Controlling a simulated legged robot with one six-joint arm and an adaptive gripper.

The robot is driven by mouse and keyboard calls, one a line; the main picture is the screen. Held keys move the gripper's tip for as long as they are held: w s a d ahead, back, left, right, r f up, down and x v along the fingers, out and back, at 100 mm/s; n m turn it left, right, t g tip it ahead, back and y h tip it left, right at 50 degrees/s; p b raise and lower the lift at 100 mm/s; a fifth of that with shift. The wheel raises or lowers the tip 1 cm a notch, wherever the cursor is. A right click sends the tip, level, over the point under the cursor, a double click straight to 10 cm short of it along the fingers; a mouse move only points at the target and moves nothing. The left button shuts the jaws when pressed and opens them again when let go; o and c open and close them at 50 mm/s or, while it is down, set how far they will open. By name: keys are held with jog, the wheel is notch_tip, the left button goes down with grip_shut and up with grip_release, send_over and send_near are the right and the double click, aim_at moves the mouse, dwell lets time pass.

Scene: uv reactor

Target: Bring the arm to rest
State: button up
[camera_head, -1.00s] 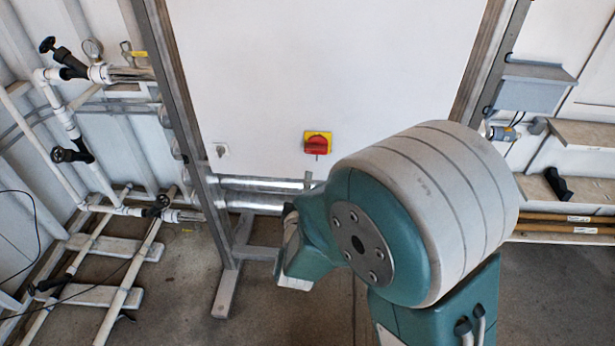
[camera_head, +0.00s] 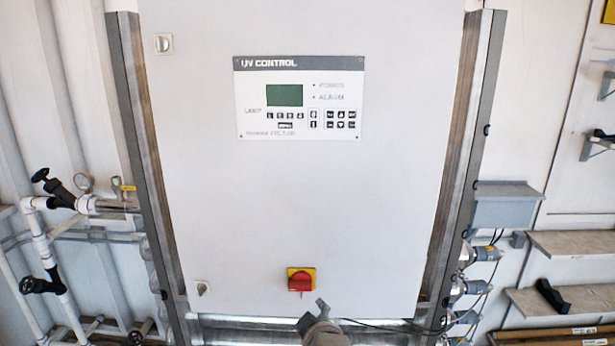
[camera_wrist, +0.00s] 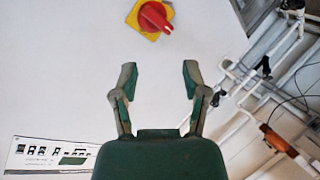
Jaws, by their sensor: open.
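My gripper (camera_head: 318,312) shows at the bottom of the head view, just below and right of a red rotary switch on a yellow plate (camera_head: 301,279). In the wrist view my gripper (camera_wrist: 160,79) has its two fingers spread wide, with nothing between them. The red and yellow switch (camera_wrist: 152,18) lies beyond the fingertips there, apart from them. Most of my arm is below the head view and hidden.
A white cabinet (camera_head: 290,210) with a UV control panel (camera_head: 299,98) fills the middle, between metal posts. White pipes with black valves (camera_head: 62,190) run at left. A grey box (camera_head: 507,206) and shelves (camera_head: 570,243) are at right.

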jog(key=s+d+r+m+g+h, duration=0.1)
jog(key=s+d+r+m+g, duration=0.1)
jog(key=s+d+m+g, duration=0.2)
jog(key=s+d+r+m+g+h, duration=0.1)
jog(key=s+d+m, duration=0.5)
jog(key=s, duration=1.1)
jog(key=d+r+g, duration=0.1)
jog(key=d+g, duration=0.1)
jog(key=d, duration=0.2)
jog(key=shift+d+m+g+h, duration=0.25)
jog(key=shift+m+g+h, duration=0.05)
jog(key=shift+m+g, duration=0.1)
